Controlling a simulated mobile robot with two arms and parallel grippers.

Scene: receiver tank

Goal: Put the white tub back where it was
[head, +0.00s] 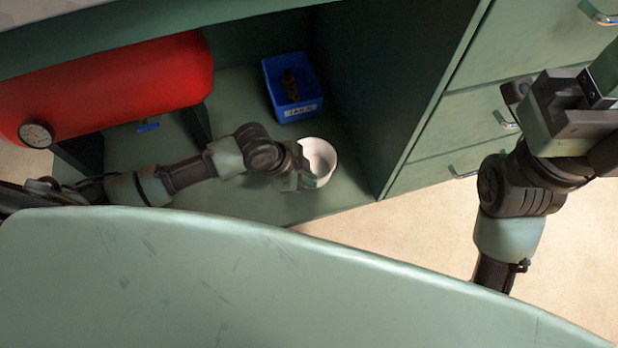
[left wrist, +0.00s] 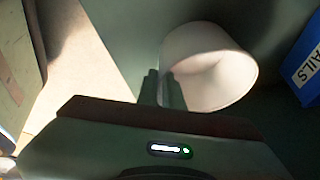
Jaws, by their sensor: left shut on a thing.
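The white tub (head: 320,158) is at the front of the green cabinet shelf, right of the middle. My left gripper (head: 301,170) is shut on the tub's near left wall. In the left wrist view the fingers (left wrist: 162,88) pinch the wall of the white tub (left wrist: 222,62), which looks empty inside. Whether the tub touches the shelf or hangs just above it, I cannot tell. My right gripper (head: 572,112) is at the far right, in front of the drawers, away from the tub; its jaw state is unclear.
A blue bin (head: 300,110) with a dark item stands behind the tub. A red tank (head: 110,85) with a gauge (head: 36,134) lies at the left of the shelf (head: 240,95). The cabinet's side wall (head: 365,85) closes the right. Drawers with handles (head: 463,172) are further right.

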